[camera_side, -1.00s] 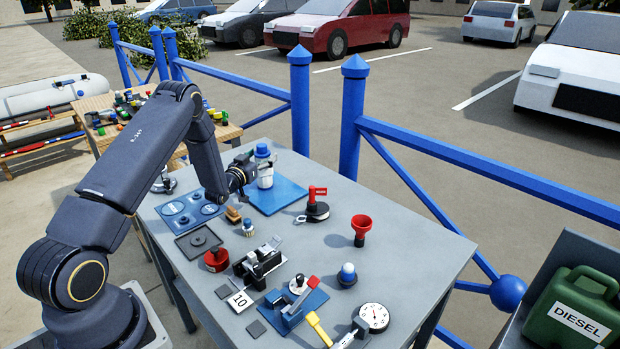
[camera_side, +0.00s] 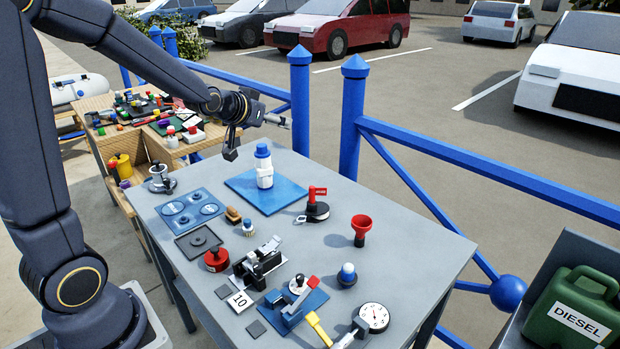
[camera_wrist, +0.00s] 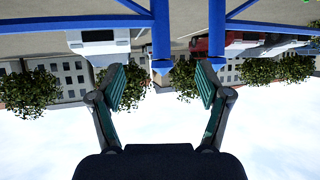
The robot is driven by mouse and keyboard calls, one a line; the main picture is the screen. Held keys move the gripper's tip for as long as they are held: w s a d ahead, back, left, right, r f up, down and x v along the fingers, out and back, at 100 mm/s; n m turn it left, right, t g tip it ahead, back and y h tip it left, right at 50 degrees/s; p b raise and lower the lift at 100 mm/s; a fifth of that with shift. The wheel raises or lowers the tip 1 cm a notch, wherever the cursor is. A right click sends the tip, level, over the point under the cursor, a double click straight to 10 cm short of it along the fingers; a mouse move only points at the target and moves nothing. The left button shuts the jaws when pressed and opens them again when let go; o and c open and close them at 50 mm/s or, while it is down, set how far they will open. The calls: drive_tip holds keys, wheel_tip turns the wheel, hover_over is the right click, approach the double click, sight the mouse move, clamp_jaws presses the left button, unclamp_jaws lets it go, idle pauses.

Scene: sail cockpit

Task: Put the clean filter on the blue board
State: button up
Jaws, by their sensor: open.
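A white cylinder with a blue cap and a pale label, which looks like the clean filter (camera_side: 264,172), stands upright on the blue board (camera_side: 290,194) at the back of the grey table. My gripper (camera_side: 280,122) is raised above and behind the board, apart from the filter, pointing right and outward. In the wrist view my gripper (camera_wrist: 160,85) has its two fingers spread wide with nothing between them. That view shows the railing, cars and sky upside down, with no table or filter in it.
The grey table (camera_side: 420,232) also holds a blue tray with round recesses (camera_side: 190,209), a red-handled tool (camera_side: 317,204), a red funnel (camera_side: 361,229) and a dial gauge (camera_side: 373,317). A blue railing (camera_side: 352,130) runs behind. A cluttered wooden bench (camera_side: 150,145) is at left.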

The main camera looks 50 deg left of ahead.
drive_tip(key=s+d+m+g+h, duration=0.1)
drive_tip(key=s+d+g, duration=0.2)
drive_tip(key=s+d, duration=0.4)
drive_tip(key=s+d+m+g+h, duration=0.2)
drive_tip(key=s+d, duration=0.6)
drive_tip(key=s, duration=1.1)
drive_tip(key=shift+r+g+h, duration=0.15)
drive_tip(key=shift+g+h, duration=0.15)
drive_tip(key=shift+g, duration=0.2)
